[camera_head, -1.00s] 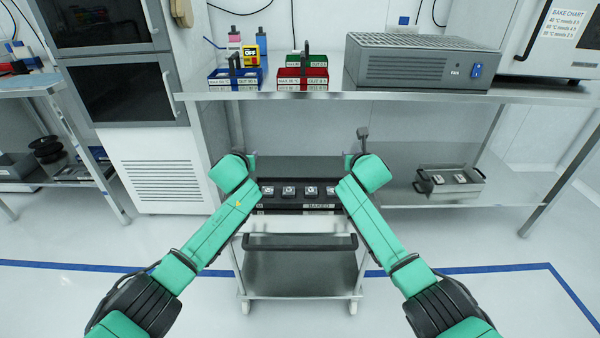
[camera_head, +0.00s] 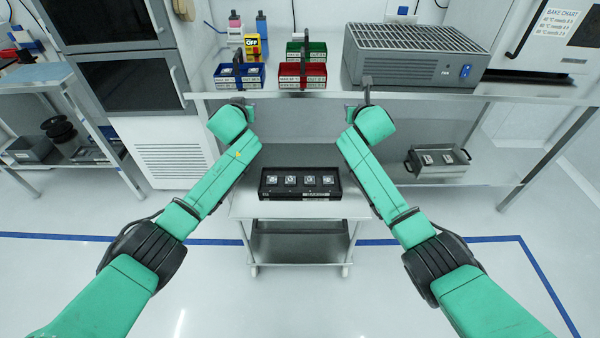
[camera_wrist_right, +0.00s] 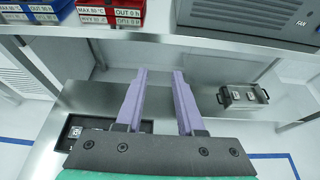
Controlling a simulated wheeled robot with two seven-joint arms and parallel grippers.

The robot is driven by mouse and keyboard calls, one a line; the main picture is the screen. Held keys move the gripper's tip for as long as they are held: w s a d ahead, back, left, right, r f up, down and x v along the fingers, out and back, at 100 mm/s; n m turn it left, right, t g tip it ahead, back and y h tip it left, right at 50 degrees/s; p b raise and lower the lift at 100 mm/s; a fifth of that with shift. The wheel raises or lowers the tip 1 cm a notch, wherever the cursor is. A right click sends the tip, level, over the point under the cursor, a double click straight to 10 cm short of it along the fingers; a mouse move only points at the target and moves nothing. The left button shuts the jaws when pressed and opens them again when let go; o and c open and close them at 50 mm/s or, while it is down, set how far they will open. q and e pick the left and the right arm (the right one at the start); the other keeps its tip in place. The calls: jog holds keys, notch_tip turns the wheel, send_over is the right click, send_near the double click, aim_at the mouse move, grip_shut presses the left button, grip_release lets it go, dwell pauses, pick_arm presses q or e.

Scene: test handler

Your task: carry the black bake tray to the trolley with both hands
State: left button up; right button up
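The black bake tray (camera_head: 300,197) rests flat on the top of the metal trolley (camera_head: 245,207) and holds several small square parts in a row. Part of it also shows at the lower left of the right wrist view (camera_wrist_right: 148,127), half hidden by my gripper. My right gripper (camera_head: 364,94) is raised above and to the right of the tray, apart from it. In the wrist view its two purple fingers (camera_wrist_right: 160,73) are spread with nothing between them. My left gripper (camera_head: 239,104) is raised above and to the left, apart from the tray. Its fingers are mostly hidden by my wrist.
A metal bench (camera_head: 300,95) behind the trolley carries blue, red and green bins and a grey fan unit (camera_head: 400,66). Its edge is close to both grippers. A grey handled tray (camera_head: 438,167) sits on the shelf at right. The floor around the trolley is open.

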jog(key=v, duration=1)
jog(key=shift+s, duration=0.45)
jog(key=shift+f, duration=0.1)
